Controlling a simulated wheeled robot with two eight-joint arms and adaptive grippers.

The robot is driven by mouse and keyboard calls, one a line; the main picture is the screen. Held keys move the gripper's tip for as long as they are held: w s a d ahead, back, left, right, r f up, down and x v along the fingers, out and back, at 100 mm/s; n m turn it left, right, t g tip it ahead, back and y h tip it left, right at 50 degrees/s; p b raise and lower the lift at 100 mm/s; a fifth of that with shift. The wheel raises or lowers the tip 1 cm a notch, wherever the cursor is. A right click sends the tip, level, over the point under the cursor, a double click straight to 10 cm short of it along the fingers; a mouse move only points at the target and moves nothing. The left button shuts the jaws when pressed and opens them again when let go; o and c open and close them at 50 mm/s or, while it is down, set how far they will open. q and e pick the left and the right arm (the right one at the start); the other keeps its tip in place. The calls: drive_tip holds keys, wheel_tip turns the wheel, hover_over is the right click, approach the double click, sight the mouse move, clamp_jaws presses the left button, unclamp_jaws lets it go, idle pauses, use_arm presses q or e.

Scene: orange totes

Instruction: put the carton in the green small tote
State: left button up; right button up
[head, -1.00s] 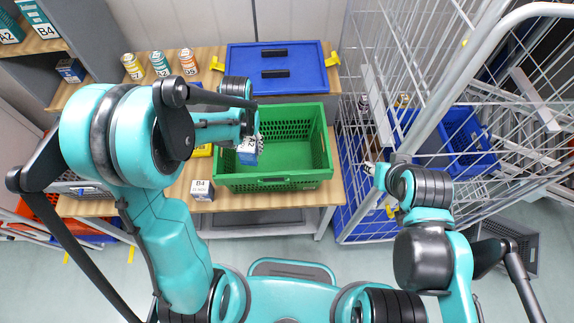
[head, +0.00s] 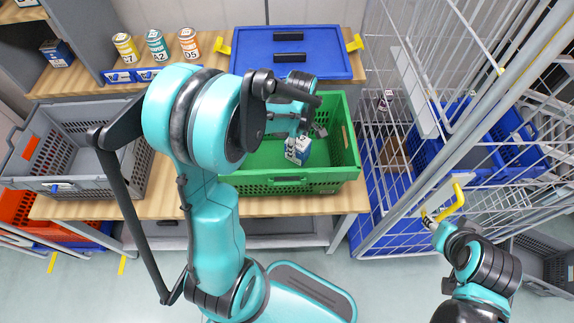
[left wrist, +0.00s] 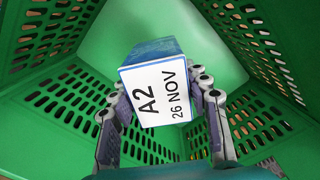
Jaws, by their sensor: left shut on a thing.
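The carton (head: 300,148) is a small blue and white box. Its white face reads "A2 26 NOV" in the left wrist view (left wrist: 160,92). My left gripper (head: 298,140) is shut on it, with one finger on each side. The carton is over the inside of the green tote (head: 345,152), whose slotted walls (left wrist: 55,100) surround it in the left wrist view. I cannot tell whether it touches the floor of the tote. My right gripper (head: 432,220) is far from the tote, beside the wire cage; its fingers are too small to read.
A blue lidded tote (head: 325,60) stands behind the green one. A grey tote (head: 100,108) is at the left. Several cans (head: 157,46) stand at the back left. A wire cage cart (head: 405,140) with blue bins is close on the right.

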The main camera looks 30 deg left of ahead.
use_arm(q)
drive_tip(key=a+n, duration=0.1)
drive_tip(key=n, duration=0.1)
drive_tip(key=a+r+n, duration=0.1)
drive_tip(key=n, duration=0.2)
drive_tip(key=a+n, duration=0.1)
drive_tip(key=n, duration=0.2)
drive_tip(key=shift+s+r, duration=0.25)
drive_tip(key=f+n+b, duration=0.1)
drive_tip(key=f, duration=0.2)
drive_tip(key=f+n+b, duration=0.1)
drive_tip(key=f, duration=0.2)
drive_tip(key=a+f+n+b, duration=0.1)
drive_tip(key=f+b, duration=0.1)
drive_tip(key=f, duration=0.1)
drive_tip(key=shift+a+f, duration=0.1)
drive_tip(key=shift+f, duration=0.3)
drive_tip(key=shift+s+r, duration=0.1)
drive_tip(key=o, duration=1.4)
